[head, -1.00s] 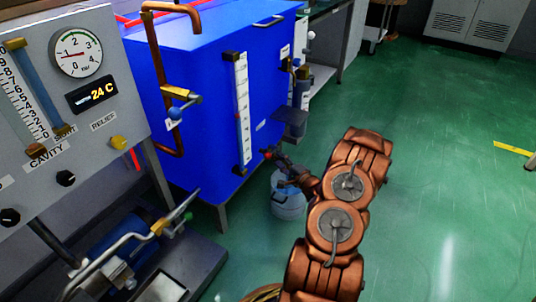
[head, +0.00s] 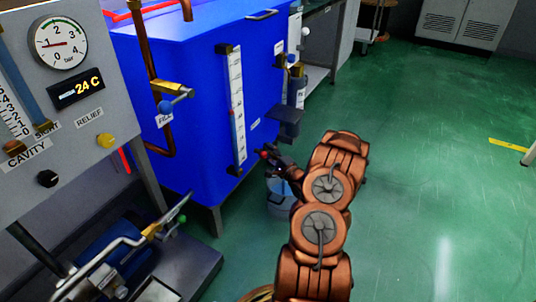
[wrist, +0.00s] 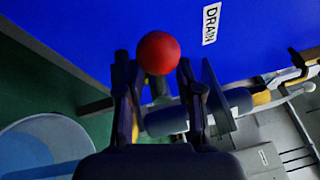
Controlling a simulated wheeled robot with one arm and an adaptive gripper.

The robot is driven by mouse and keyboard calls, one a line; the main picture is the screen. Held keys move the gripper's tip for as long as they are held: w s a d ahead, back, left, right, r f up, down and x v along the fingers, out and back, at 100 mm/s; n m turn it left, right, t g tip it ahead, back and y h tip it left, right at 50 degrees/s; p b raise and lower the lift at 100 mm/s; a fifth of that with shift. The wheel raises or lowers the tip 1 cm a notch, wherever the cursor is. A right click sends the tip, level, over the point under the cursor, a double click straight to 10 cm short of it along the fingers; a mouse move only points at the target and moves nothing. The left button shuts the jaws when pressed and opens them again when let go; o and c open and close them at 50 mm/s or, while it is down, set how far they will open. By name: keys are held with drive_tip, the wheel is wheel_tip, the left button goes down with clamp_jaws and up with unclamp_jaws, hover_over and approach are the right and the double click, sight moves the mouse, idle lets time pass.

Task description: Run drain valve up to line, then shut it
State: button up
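The blue tank (head: 190,75) has a white level strip (head: 237,105) on its front; its level and line are too small to read. My gripper (wrist: 157,62) has a finger on each side of the knob, with the knob at the fingertips. I cannot tell whether the fingers press on it. In the head view my gripper (head: 268,156) is at the tank's lower front corner, partly hidden by my arm. A pale bucket (head: 279,202) stands on the floor below.
A grey panel (head: 95,125) at left carries a pressure gauge (head: 60,43), a 24 C display (head: 77,89) and knobs. A FILL valve (head: 172,98) sits on a copper pipe by the tank.

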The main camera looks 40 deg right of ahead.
drive_tip(key=shift+w, duration=0.25)
drive_tip(key=shift+c, duration=0.4)
clamp_jaws()
